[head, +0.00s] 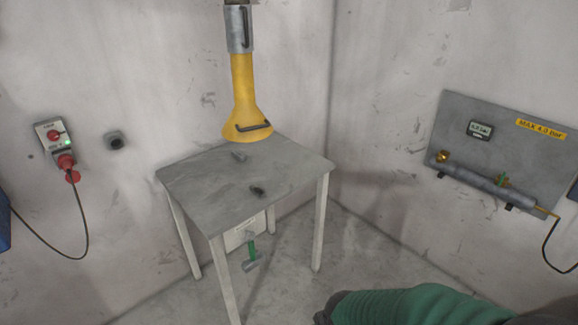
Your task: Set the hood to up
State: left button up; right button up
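The hood is likely the yellow funnel-shaped piece (245,95) hanging over the table from a grey pipe (238,30) in the head view. It hangs upright, its wide mouth low and close over the back of the grey tabletop (205,182). A dark handle (254,127) sits on its flared lower part, and another dark handle (245,25) is on the grey pipe above. I cannot tell whether its mouth touches the table. Neither gripper can be made out in this view, and nothing is seen touching the hood.
Two small dark pieces lie on the tabletop. A green-handled fitting (251,250) is below it. A red plug and switch box (54,135) with a cable are on the left wall. A grey panel (500,150) with a gauge is at right. A green ribbed shape (420,307) fills the bottom right.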

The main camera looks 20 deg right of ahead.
aim_at(246, 123)
jog(key=i+j+z, duration=0.25)
jog(key=i+z, duration=0.15)
jog(key=i+j+z, duration=0.4)
jog(key=i+j, duration=0.45)
jog(key=i, duration=0.15)
